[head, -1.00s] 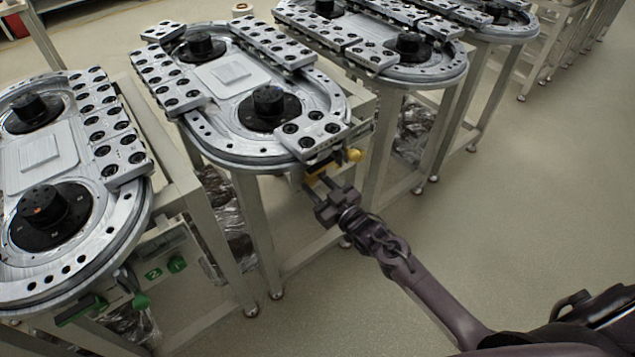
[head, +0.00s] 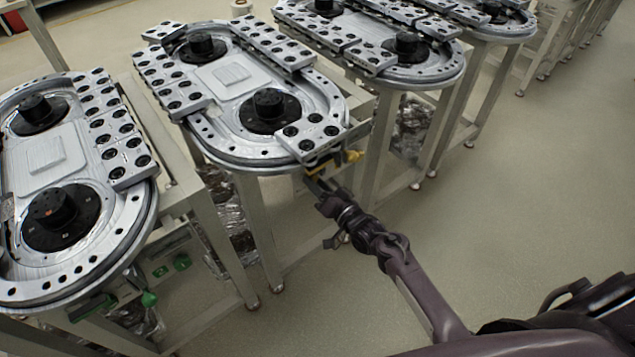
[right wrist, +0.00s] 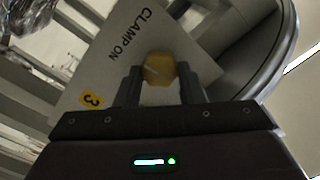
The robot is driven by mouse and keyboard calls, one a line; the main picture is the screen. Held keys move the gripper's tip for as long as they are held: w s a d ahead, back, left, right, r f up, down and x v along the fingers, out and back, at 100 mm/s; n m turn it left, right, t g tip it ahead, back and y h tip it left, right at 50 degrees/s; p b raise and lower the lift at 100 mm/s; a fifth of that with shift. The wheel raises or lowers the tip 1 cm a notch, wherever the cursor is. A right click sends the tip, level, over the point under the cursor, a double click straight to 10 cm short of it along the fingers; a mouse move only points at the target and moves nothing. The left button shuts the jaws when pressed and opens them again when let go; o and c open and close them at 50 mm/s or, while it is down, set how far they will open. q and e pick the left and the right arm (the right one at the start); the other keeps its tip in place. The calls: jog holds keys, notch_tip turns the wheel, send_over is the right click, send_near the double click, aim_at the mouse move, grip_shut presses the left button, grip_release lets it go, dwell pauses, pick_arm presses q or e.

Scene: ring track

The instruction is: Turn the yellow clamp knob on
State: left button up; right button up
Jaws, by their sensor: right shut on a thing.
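The yellow clamp knob (right wrist: 159,68) shows in the right wrist view as a faceted yellow knob on a pale panel marked "CLAMP ON" with a yellow "3" label (right wrist: 92,99). My right gripper (right wrist: 160,85) has one dark finger on each side of the knob and is shut on it. In the head view my right gripper (head: 316,184) is at the front end of the middle ring track (head: 235,155), just below its rim. Yellow parts (head: 322,168) show there, partly hidden by the gripper. My left gripper is not in view.
A yellow ball-like part (head: 353,156) sticks out right of the gripper. A ring track with green parts (head: 148,299) stands at left, and more tracks (head: 425,72) stand behind on metal legs. The floor (head: 520,190) at right is clear.

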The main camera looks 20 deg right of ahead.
jog(key=shift+m, duration=0.8)
jog(key=o, duration=1)
jog(key=v, duration=0.8)
